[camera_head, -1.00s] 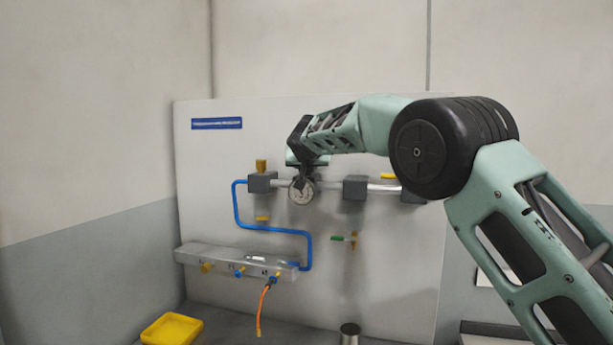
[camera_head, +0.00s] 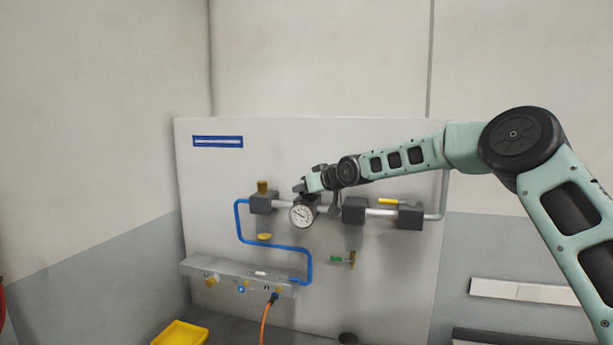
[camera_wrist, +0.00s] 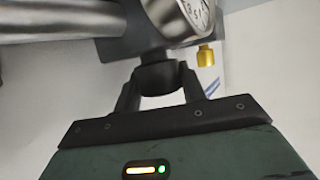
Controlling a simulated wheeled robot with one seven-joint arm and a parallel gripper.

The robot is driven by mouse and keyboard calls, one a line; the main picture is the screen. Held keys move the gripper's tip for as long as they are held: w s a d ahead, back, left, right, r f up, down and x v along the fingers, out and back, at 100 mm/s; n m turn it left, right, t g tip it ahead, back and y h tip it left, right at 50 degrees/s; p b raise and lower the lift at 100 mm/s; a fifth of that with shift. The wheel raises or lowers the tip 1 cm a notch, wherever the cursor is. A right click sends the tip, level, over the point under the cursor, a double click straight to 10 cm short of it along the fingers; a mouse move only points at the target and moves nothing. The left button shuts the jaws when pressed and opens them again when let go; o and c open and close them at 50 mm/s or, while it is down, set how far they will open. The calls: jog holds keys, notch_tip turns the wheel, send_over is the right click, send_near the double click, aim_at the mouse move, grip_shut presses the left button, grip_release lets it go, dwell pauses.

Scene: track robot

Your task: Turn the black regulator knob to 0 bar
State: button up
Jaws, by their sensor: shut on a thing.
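The black regulator knob (camera_wrist: 160,76) shows in the wrist view between the two fingers of my gripper (camera_wrist: 161,86), which is shut on it. A round white-faced pressure gauge (camera_head: 303,215) sits on the pipe just below my gripper in the head view. It also shows cut off at the top of the wrist view (camera_wrist: 197,14). Its dial is too small to read in the head view, and only part shows in the wrist view. In the head view my gripper (camera_head: 306,187) reaches in from the right and the knob cannot be made out.
The gauge hangs on a metal pipe (camera_head: 382,212) between grey blocks on a pale panel (camera_head: 400,270). A yellow-handled valve (camera_head: 395,201) is at the right. A blue hose (camera_head: 240,222) runs to a manifold (camera_head: 225,274) below. A yellow bin (camera_head: 180,334) stands at lower left.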

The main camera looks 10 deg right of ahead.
jog(key=shift+d+n+g+y+p, duration=0.15)
jog(key=shift+n+g+y+p, duration=0.3)
jog(key=shift+n+y, duration=0.3)
jog(key=shift+f+n+g+y, duration=0.1)
jog(key=shift+n+g+y, duration=0.55)
jog(key=shift+n+y, duration=0.3)
jog(key=shift+n+g, duration=0.3)
jog(key=shift+g, duration=0.1)
jog(key=o, duration=1)
jog(key=shift+b+v, duration=5)
jog(key=shift+v, duration=3.65)
jog(key=shift+f, duration=0.2)
